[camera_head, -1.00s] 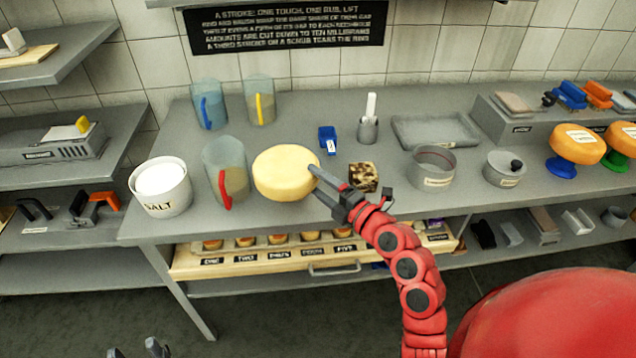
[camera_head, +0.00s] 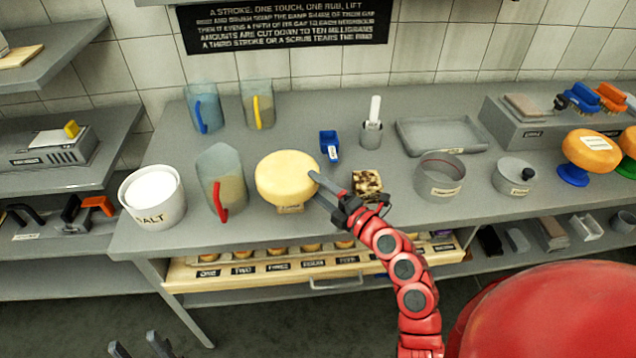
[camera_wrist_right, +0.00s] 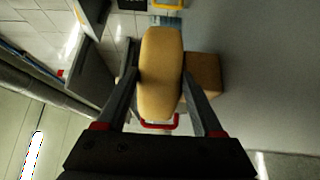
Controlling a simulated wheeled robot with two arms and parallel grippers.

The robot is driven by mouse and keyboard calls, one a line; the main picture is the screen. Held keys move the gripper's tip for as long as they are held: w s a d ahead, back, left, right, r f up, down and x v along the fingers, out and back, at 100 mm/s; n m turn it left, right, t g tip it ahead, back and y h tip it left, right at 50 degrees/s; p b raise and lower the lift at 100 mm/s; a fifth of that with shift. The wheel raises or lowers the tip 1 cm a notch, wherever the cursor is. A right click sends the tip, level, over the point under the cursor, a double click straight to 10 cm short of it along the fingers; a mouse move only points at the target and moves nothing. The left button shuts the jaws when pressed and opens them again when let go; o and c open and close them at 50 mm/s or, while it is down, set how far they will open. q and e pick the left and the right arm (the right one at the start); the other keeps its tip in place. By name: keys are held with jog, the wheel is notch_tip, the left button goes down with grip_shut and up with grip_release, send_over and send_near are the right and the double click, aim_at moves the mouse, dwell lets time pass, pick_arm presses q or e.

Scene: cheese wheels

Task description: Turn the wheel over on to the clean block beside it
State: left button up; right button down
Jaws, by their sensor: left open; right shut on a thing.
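The pale yellow cheese wheel (camera_head: 287,176) is in my right gripper (camera_head: 312,187), whose fingers come in from its right side in the head view. In the right wrist view the wheel (camera_wrist_right: 161,75) shows edge-on between the two fingers (camera_wrist_right: 160,97). A tan block (camera_wrist_right: 204,75) shows behind and right of it there. In the head view a small labelled piece (camera_head: 290,208) shows under the wheel's front edge; the wheel hides the rest. A mottled dark-and-cream block (camera_head: 367,184) stands right of the wheel. My left gripper (camera_head: 136,348) is open and empty at the bottom left, away from the table.
A jug with a red handle (camera_head: 222,180) stands close left of the wheel, with the salt tub (camera_head: 153,198) beyond. A blue labelled item (camera_head: 330,146) lies behind. A round grey tin (camera_head: 440,176) and tray (camera_head: 440,136) are to the right. Bare table lies between.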

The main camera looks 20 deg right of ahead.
jog(key=shift+f, duration=0.1)
jog(key=shift+f+b, duration=0.2)
jog(key=shift+b, duration=0.25)
dwell(0.7)
grip_release()
jog(key=shift+f, duration=0.1)
jog(key=shift+s, duration=0.1)
jog(key=shift+s+d+f, duration=0.1)
jog(key=shift+s+d, duration=0.05)
jog(key=shift+s, duration=0.1)
jog(key=b+v, duration=0.6)
jog(key=v, duration=1)
jog(key=shift+s+b, duration=0.35)
jog(key=shift+b, duration=0.05)
